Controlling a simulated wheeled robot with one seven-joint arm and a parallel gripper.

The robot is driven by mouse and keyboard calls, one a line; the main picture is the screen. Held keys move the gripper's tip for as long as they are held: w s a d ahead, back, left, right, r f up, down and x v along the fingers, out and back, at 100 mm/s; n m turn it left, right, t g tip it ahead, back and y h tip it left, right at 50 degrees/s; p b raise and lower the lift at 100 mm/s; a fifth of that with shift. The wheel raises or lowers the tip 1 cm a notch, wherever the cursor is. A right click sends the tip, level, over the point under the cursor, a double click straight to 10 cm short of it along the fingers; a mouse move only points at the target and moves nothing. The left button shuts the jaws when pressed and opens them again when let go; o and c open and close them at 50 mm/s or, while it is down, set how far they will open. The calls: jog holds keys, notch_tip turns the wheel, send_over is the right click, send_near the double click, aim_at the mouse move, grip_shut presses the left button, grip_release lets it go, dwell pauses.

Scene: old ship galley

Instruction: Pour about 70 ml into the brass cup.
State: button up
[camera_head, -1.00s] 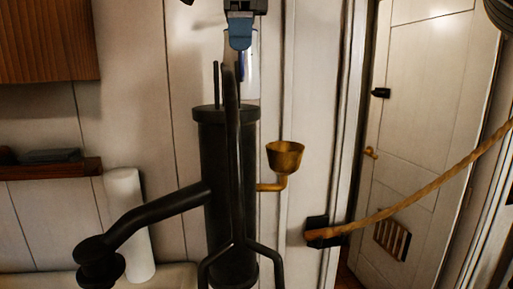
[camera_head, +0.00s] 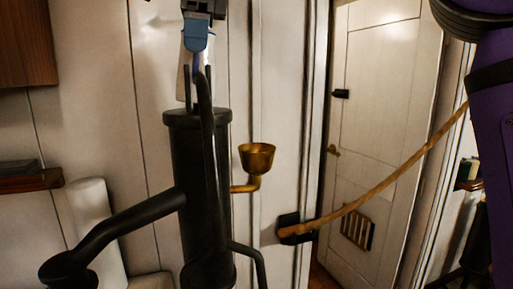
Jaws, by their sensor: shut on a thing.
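The brass cup (camera_head: 257,158) is open-topped and upright. It sits on a bent brass pipe at the right side of a black upright pump (camera_head: 200,165). My gripper (camera_head: 196,38), with blue fingers, is at the top of the picture, above the pump and to the upper left of the cup. It is shut on a pale, bluish-tinted thing (camera_head: 183,72) that hangs below the fingers. The pump's curved black handle and upright rods hide part of that thing, so its full shape and contents cannot be told. The cup's inside bottom is hidden.
The pump's black spout arm (camera_head: 115,232) reaches to the lower left, near a white roll (camera_head: 92,215). A rope (camera_head: 385,189) slopes from a black wall bracket (camera_head: 290,229) across the doorway, before a white door (camera_head: 385,120). A wooden shelf (camera_head: 32,181) is at the left.

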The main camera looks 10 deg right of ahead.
jog(key=d+y, duration=0.2)
jog(key=y, duration=0.1)
jog(key=shift+w+d+r, duration=0.1)
jog(key=shift+d+r, duration=0.1)
jog(key=shift+r, duration=0.1)
jog(key=shift+w+d+f+g+y+b, duration=0.15)
jog(key=shift+d+f+y, duration=0.4)
jog(key=shift+y, duration=0.95)
jog(key=shift+s+d+f+g+y+b, duration=0.1)
jog(key=shift+d+f+g+y, duration=0.45)
jog(key=shift+y, duration=0.95)
jog(key=shift+w+d+f+t+y+b, duration=0.1)
jog(key=shift+d+f+y, duration=0.25)
jog(key=shift+d+y, duration=0.8)
jog(key=shift+a+f+y, duration=0.2)
jog(key=shift+a+y, duration=0.15)
jog(key=shift+y, duration=0.4)
jog(key=shift+f, duration=0.15)
jog(key=shift+d+f+y+b, duration=0.15)
jog(key=shift+d+y+b, duration=0.15)
jog(key=shift+y+b, duration=0.2)
jog(key=shift+d+f, duration=0.1)
jog(key=shift+d, duration=0.15)
jog(key=shift+a+b, duration=0.25)
jog(key=shift+b, duration=0.3)
jog(key=shift+d+f+y+b, duration=0.1)
jog(key=shift+f+y+b, duration=0.05)
jog(key=shift+y+b, duration=0.25)
